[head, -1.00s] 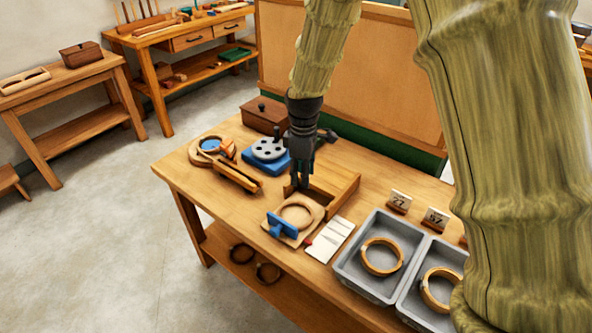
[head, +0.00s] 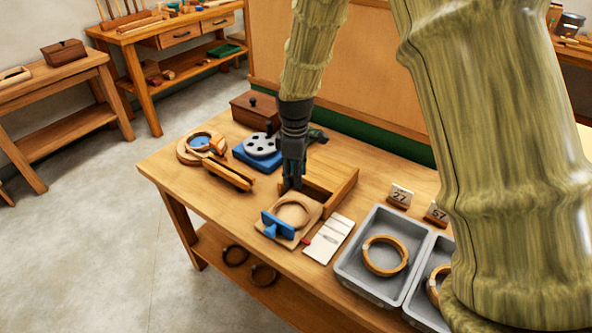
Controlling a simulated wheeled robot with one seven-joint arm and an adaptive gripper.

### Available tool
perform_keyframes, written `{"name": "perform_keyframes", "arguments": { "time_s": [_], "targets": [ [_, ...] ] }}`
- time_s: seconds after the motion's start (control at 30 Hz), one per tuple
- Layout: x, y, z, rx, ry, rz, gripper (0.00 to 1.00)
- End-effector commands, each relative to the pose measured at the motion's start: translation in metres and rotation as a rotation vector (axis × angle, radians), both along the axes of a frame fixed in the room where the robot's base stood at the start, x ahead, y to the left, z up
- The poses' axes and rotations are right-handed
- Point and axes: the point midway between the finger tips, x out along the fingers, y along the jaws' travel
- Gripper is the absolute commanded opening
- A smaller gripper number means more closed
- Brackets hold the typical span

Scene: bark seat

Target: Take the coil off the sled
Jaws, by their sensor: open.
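A pale wooden ring, which looks like the coil, (head: 309,213) lies on a small wooden board, seemingly the sled, (head: 299,234) near the front edge of the workbench. A blue T-shaped piece (head: 277,224) stands at the board's front left. My gripper (head: 291,186) points down just behind the ring, at the left end of an open wooden frame (head: 335,188). It is open and holds nothing. The gap between its fingers is hard to make out, and I cannot tell its exact height above the bench.
Grey bins (head: 349,272) with wooden rings stand to the right, by number cards (head: 399,196). A white card (head: 329,239) lies right of the board. A blue-based disc fixture (head: 258,150), a wooden slide (head: 227,174) and a brown box (head: 253,112) stand left and behind.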

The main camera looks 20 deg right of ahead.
Motion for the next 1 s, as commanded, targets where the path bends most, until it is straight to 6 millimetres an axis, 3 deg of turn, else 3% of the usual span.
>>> {"name": "perform_keyframes", "arguments": {
  "time_s": [0.6,1.0],
  "targets": [
    [-0.001,0.0,-0.081,-0.001,0.003,0.0,0.4],
    [0.0,0.0,-0.099,-0.001,0.0,-0.001,0.4]
  ]
}}
